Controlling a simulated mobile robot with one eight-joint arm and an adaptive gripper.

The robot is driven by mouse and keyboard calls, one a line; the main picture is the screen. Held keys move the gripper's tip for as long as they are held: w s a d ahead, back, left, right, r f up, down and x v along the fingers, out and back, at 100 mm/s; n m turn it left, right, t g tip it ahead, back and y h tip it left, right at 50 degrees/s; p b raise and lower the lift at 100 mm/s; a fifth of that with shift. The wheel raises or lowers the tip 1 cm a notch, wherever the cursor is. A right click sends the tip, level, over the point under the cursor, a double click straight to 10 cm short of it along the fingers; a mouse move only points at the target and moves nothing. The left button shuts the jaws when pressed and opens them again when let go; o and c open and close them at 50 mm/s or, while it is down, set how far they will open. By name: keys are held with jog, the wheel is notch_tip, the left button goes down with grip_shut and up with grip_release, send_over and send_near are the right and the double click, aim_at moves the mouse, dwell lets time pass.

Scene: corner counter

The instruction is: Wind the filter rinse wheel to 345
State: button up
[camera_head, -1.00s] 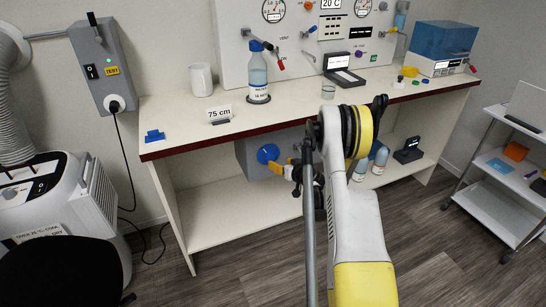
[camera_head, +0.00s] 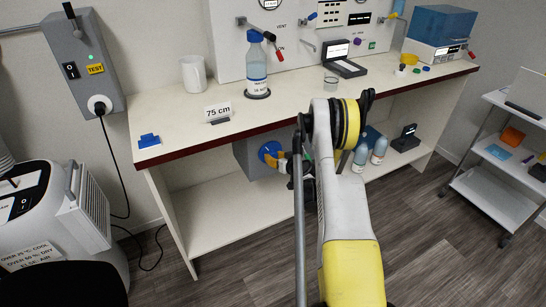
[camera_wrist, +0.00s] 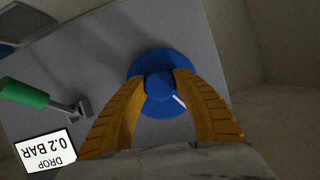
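The filter rinse wheel is a blue disc (camera_wrist: 162,110) with a raised round hub on a grey box face. A short white mark lies on the disc at the lower right of the hub in the wrist view. In the head view the blue wheel (camera_head: 270,150) is under the counter. My gripper (camera_wrist: 160,78) has its two orange fingers apart, one on each side of the hub, with tips close to it; I cannot tell whether they touch. In the head view my gripper (camera_head: 277,162) partly covers the wheel. No number scale is readable on the wheel.
A green-handled lever (camera_wrist: 25,93) and a sign reading "DROP 0.2 BAR" (camera_wrist: 47,150) are left of the wheel in the wrist view. The counter (camera_head: 180,130) overhangs the grey box (camera_head: 245,158). Bottles (camera_head: 379,150) stand on the lower shelf to the right.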

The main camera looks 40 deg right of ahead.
jog(key=shift+c, duration=1)
jog(key=shift+m+y, duration=0.7)
jog(key=shift+m, duration=0.3)
jog(key=o, duration=1.2)
jog(key=shift+w, duration=0.1)
notch_tip(320, 180, up, 10)
